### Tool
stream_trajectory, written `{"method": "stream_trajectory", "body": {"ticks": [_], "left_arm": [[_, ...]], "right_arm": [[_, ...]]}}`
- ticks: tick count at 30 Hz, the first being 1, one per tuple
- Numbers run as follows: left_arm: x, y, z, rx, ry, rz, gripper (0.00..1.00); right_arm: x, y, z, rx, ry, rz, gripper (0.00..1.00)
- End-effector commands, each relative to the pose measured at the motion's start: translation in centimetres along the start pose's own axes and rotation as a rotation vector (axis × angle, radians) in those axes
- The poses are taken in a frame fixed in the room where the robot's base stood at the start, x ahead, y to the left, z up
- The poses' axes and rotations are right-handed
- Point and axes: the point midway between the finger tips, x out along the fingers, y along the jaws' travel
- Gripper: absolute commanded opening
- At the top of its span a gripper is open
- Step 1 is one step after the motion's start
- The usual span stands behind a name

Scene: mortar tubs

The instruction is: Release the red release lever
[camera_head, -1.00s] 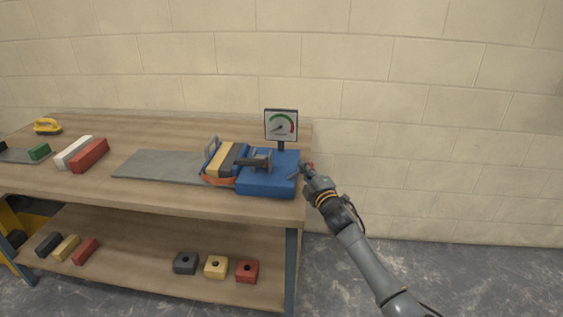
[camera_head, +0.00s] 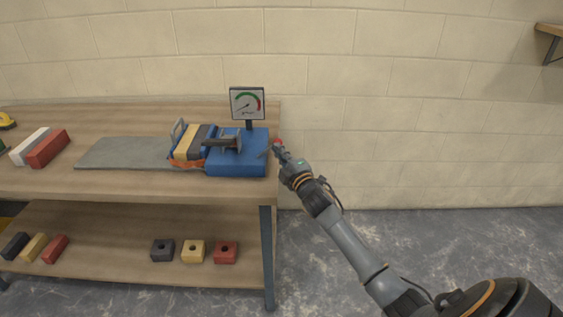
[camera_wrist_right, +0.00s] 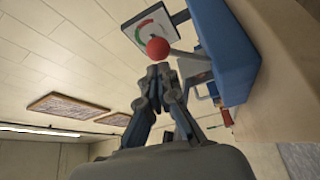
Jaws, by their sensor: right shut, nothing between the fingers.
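The red release lever shows in the right wrist view as a round red knob (camera_wrist_right: 158,48) on a grey rod that runs to the blue machine (camera_wrist_right: 231,50). In the head view the knob (camera_head: 278,142) is small, at the right side of the blue machine (camera_head: 238,160) on the bench. My right gripper (camera_wrist_right: 160,72) is shut and empty, its fingertips right at the knob; I cannot tell whether they touch it. It also shows in the head view (camera_head: 281,149), partly hidden by its own wrist. My left gripper is not in view.
A dial gauge (camera_head: 247,104) stands behind the machine. A grey plate (camera_head: 125,154) lies left of it on the wooden bench (camera_head: 110,187). Red and white bars (camera_head: 48,149) lie further left. Several small blocks are on the lower shelf (camera_head: 110,237). The floor right of the bench is clear.

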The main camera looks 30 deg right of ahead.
Motion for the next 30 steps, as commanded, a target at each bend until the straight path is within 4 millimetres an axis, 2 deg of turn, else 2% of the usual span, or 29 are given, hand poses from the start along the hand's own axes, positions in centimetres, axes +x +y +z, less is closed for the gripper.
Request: {"method": "stream_trajectory", "body": {"ticks": [6,12,18,30], "left_arm": [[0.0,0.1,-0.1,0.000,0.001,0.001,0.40],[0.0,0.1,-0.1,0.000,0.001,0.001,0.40],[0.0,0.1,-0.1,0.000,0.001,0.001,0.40],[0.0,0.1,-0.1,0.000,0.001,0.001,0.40]], "right_arm": [[-4.7,-0.1,-0.2,0.000,0.005,0.000,0.00],[-7.8,0.0,-0.4,0.000,0.007,0.002,0.00],[-9.1,0.1,-0.4,0.000,0.008,0.004,0.00],[-9.2,0.1,-0.4,0.000,0.008,0.005,0.00]]}}
